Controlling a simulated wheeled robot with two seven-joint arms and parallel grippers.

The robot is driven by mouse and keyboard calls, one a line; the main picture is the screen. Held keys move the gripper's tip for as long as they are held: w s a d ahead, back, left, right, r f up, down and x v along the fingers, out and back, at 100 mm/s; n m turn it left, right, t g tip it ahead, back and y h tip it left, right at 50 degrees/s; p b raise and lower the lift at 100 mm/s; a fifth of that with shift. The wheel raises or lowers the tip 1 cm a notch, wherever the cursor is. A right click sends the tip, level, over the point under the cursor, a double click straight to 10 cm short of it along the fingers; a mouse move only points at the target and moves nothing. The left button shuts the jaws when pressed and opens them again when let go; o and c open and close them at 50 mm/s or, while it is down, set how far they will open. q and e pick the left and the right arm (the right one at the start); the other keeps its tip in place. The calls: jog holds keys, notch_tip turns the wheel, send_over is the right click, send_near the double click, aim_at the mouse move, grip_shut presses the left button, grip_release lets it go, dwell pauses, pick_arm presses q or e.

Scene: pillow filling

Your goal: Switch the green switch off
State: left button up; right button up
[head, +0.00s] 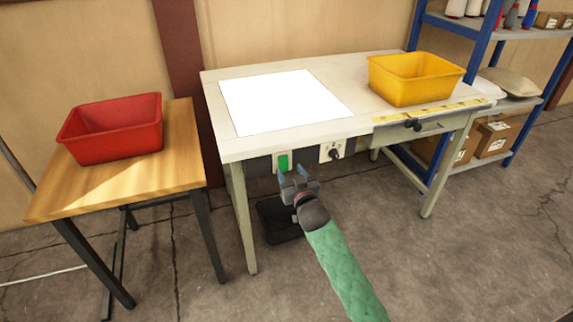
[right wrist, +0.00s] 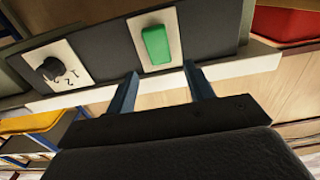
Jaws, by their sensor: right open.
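The green switch (head: 284,162) is set in a pale plate on the dark panel under the table's front edge. It shows large in the right wrist view (right wrist: 156,44), just beyond the fingertips. My right gripper (head: 292,176) is open and empty, just below and in front of the switch. In the right wrist view its two blue fingers (right wrist: 157,84) stand apart, one on each side below the switch plate, and no contact shows. My left gripper is not in view.
A black knob (head: 334,153) on a pale plate sits right of the switch. The white worktable (head: 240,148) carries a yellow bin (head: 415,82). A red bin (head: 112,130) stands on a wooden table (head: 188,150) at left. Blue shelving (head: 470,30) stands at right.

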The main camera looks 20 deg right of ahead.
aim_at(284, 161)
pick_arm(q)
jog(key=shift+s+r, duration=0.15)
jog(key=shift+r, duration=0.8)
pick_arm(e)
jog(key=shift+w, duration=2.4)
jog(key=shift+c, duration=0.4)
jog(key=c, duration=0.9)
jog(key=shift+a+f, duration=0.1)
jog(key=shift+f, duration=0.05)
jog(key=t+b, duration=0.2)
jog(key=b, duration=0.2)
jog(key=f+t+b, duration=0.1)
jog(key=t+b, duration=0.1)
jog(key=b, duration=0.2)
jog(key=shift+s+f, duration=0.1)
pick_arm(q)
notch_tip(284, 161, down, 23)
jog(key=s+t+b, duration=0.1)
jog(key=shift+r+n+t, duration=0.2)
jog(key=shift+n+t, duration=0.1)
pick_arm(e)
jog(key=shift+r+t, duration=0.2)
jog(key=shift+t, duration=0.1)
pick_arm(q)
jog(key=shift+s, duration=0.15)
pick_arm(e)
jog(key=o, duration=1)
jog(key=shift+f, duration=0.1)
